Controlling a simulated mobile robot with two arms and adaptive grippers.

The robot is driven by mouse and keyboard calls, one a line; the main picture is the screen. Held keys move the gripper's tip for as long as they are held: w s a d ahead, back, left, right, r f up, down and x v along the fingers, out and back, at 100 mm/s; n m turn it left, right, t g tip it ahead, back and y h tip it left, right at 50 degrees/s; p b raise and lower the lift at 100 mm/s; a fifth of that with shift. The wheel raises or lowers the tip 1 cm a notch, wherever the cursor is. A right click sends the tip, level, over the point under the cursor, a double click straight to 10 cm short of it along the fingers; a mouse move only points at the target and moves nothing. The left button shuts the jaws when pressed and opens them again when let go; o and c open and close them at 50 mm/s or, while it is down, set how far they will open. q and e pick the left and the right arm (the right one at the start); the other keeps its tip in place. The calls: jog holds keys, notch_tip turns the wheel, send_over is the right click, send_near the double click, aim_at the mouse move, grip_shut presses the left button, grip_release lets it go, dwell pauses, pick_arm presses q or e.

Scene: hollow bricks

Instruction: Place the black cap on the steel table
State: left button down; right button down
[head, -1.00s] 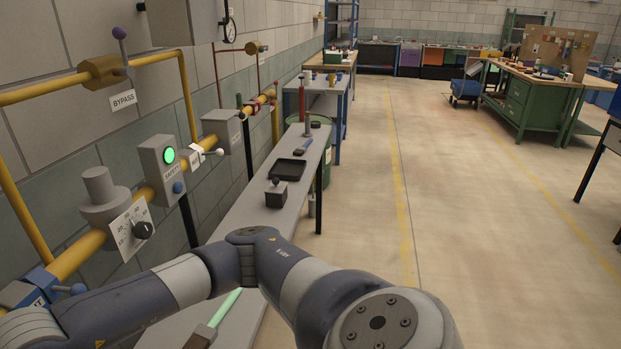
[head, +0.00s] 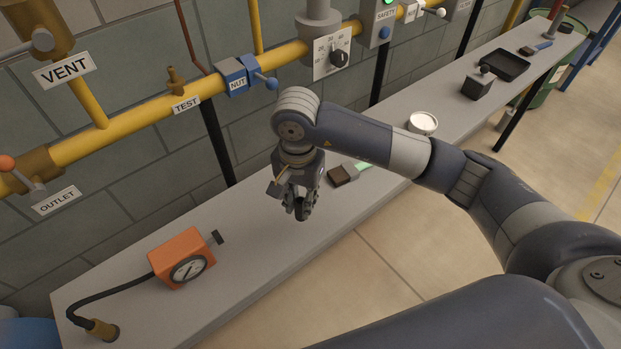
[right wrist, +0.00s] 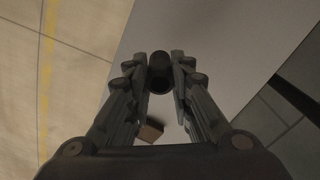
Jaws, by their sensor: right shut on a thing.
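The black cap (right wrist: 160,70) shows in the right wrist view as a dark round piece between the two fingertips. My right gripper (right wrist: 160,76) is shut on it. In the head view my right gripper (head: 300,203) points down over the grey steel table (head: 255,243), left of the green-handled tool (head: 343,175). The cap is hard to make out there against the dark fingers. Whether it touches the table top I cannot tell. My left gripper is not in view.
An orange gauge box (head: 182,257) with a black hose stands at the table's left end. A white round container (head: 422,123), a dark block (head: 476,86) and a black tray (head: 505,65) lie farther right. Yellow pipes with valves (head: 237,78) run along the wall. Bare table lies around the gripper.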

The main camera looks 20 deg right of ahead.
jog(key=w+d+f, duration=0.1)
jog(key=w, duration=0.1)
jog(key=w+d+f+p, duration=0.2)
jog(key=w, duration=0.1)
jog(key=shift+w+d, duration=0.2)
jog(key=shift+w, duration=0.1)
jog(key=shift+f+p, duration=0.3)
jog(key=shift+f, duration=0.3)
jog(key=shift+f+b, duration=0.2)
jog(key=shift+b, duration=0.1)
jog(key=c, duration=1.4)
grip_release()
jog(key=shift+r, duration=0.1)
